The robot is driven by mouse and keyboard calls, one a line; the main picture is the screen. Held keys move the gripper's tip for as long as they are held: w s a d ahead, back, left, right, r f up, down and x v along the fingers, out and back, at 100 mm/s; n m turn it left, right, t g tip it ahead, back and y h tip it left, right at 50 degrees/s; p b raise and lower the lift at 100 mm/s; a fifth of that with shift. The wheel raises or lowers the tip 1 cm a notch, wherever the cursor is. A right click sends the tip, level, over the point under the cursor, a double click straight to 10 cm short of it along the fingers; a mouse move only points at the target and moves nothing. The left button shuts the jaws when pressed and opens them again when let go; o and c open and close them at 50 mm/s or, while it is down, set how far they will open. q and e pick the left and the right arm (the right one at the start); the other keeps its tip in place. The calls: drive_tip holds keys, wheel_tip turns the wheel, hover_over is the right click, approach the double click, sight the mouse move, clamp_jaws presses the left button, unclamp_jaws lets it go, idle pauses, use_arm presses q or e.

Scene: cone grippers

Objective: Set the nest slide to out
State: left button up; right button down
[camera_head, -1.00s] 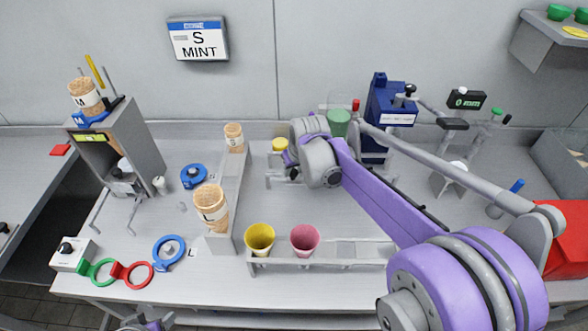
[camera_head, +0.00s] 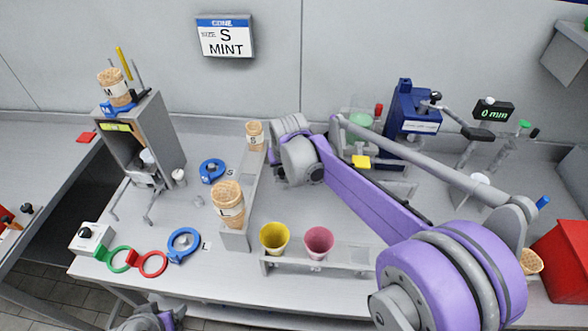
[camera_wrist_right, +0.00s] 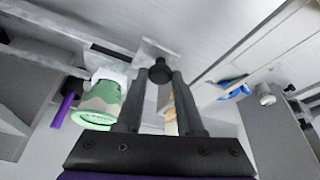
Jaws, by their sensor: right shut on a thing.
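In the right wrist view, my right gripper (camera_wrist_right: 161,84) is shut on a black knob (camera_wrist_right: 159,70). The knob stands at a grey plate beside a slotted rail (camera_wrist_right: 110,50), which looks like the nest slide. A mint-green cup (camera_wrist_right: 101,103) with a white top is left of the fingers. In the head view, my right wrist covers the fingertips and the knob, so the slide's position cannot be read there. Only a bit of my left arm shows at the bottom edge, and its gripper is out of view.
A grey rail bearing cones (camera_head: 229,204) runs left of my right wrist. Yellow (camera_head: 274,238) and pink (camera_head: 319,241) cups stand in a front rack. A blue press (camera_head: 413,112) stands behind my arm. A grey dispenser (camera_head: 168,130) is at left.

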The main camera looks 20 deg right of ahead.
drive_tip(key=shift+a, duration=0.1)
drive_tip(key=c, duration=0.9)
unclamp_jaws()
drive_tip(key=o, duration=0.4)
drive_tip(key=shift+w+a, duration=0.15)
drive_tip(key=shift+c, duration=0.2)
drive_tip(key=shift+r, duration=0.2)
drive_tip(key=v, duration=1)
drive_tip(key=shift+s+r, duration=0.15)
drive_tip(key=shift+s, duration=0.15)
